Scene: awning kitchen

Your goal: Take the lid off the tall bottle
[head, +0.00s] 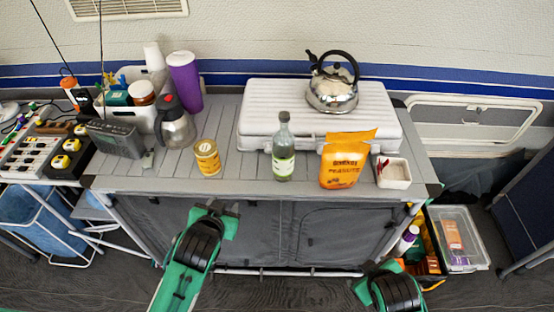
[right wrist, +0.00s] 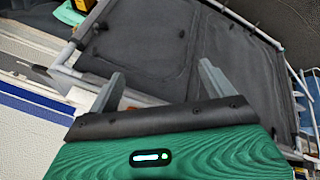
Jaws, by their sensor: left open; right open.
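The tall bottle (head: 284,153) stands upright on the front part of the grey table, in the middle of the head view. It is clear greenish glass with a pale label, and its dark grey lid (head: 284,116) is on top. My left gripper (head: 218,208) is open and empty in front of the table's front edge, below and left of the bottle. My right gripper (right wrist: 160,80) is open in the right wrist view, with nothing between its fingers. In the head view its arm shows at the bottom right, well away from the bottle.
Behind are a white case (head: 255,120) and a steel kettle (head: 332,95). Bare table (head: 243,170) lies between can and bottle.

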